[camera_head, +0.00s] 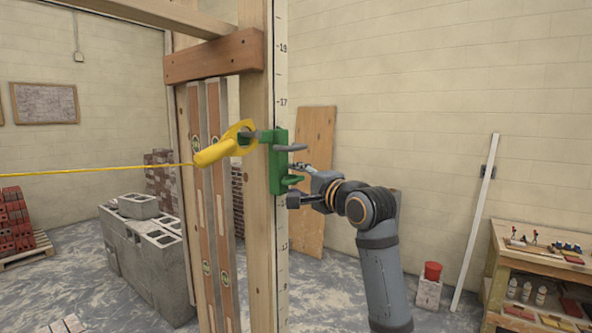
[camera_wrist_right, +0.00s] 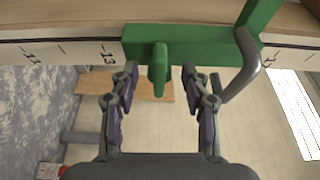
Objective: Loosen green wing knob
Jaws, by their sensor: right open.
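The green wing knob (camera_wrist_right: 158,68) sticks out of a green clamp bracket (camera_wrist_right: 195,44) in the right wrist view. In the head view the knob (camera_head: 292,180) shows at the lower right of the bracket (camera_head: 276,170), which sits on a wooden post with a measuring scale. My right gripper (camera_wrist_right: 160,77) is open, its two fingers on either side of the knob with a gap on each side. In the head view the right gripper (camera_head: 299,184) reaches the bracket from the right. My left gripper is not in view.
A grey bent handle (camera_wrist_right: 243,65) juts from the bracket close to the right finger. A yellow holder (camera_head: 215,150) with a taut yellow line is on the post's left. Concrete blocks (camera_head: 150,250) stand left, a workbench (camera_head: 540,262) right.

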